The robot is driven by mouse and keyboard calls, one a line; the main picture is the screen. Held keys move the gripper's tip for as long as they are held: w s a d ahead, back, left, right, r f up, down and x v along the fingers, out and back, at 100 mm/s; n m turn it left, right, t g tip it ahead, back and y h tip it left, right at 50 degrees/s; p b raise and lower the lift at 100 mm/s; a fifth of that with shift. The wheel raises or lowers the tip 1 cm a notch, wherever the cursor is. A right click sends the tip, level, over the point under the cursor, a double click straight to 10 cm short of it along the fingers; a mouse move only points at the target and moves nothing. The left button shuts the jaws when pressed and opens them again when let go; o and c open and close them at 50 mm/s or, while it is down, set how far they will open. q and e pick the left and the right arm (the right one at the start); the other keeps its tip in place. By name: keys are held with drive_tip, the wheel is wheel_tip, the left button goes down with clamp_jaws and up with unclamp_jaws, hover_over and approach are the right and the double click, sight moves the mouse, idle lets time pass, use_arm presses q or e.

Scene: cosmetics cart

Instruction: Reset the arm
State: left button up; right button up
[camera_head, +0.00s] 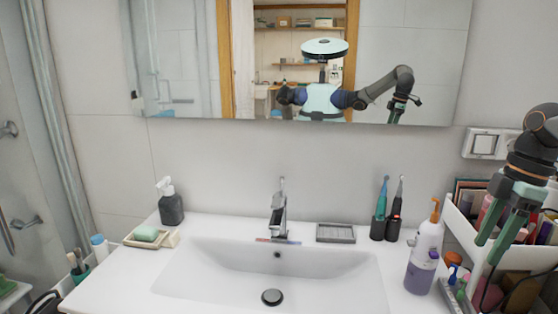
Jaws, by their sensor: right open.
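My right gripper (488,252) comes in from the right edge. Its two green fingers point down and to the left and are apart, with nothing seen between them. It is in front of and over a white cosmetics cart (462,228) filled with bottles and tubes, and it hides part of them. Whether the fingers touch anything there I cannot tell. My right arm (535,150) bends down from the upper right. My left gripper does not show directly.
A purple soap bottle (422,262) stands just left of the cart. Electric toothbrushes (386,215), a grey soap dish (336,233) and the faucet (279,212) line the back of the sink (215,285). A mirror (410,60) reflects me. The basin is empty.

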drive_tip(key=s+d+f+m+t+y, duration=0.2)
drive_tip(key=s+d+f+m+y, duration=0.25)
drive_tip(key=f, duration=0.65)
drive_tip(key=s+d+f+m+t+y, duration=0.1)
drive_tip(key=s+f+m+t+y, duration=0.15)
drive_tip(key=s+f+y, duration=0.45)
drive_tip(key=s+a+f+m+t, duration=0.3)
drive_tip(key=s+a+f, duration=0.15)
drive_tip(key=f, duration=0.25)
drive_tip(key=s+a+f+m+t, duration=0.3)
drive_tip(key=a+f+m, duration=0.1)
drive_tip(key=a+f, duration=0.25)
drive_tip(key=w+a+f+n+t+h, duration=0.3)
drive_tip(key=w+f+h, duration=0.5)
drive_tip(key=h, duration=0.3)
drive_tip(key=s+a+f+n+g, duration=0.4)
drive_tip(key=s+a+f+g, duration=0.1)
drive_tip(key=s, duration=0.2)
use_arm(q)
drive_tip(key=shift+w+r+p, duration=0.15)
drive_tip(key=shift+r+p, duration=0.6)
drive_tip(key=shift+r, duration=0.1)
use_arm(e)
drive_tip(key=a+r+m, duration=0.1)
drive_tip(key=a+m, duration=0.4)
drive_tip(key=a, duration=0.5)
drive_tip(key=shift+w+a+r+t, duration=0.2)
drive_tip(key=shift+a+r+t, duration=0.1)
drive_tip(key=shift+a+t, duration=0.1)
idle(0.8)
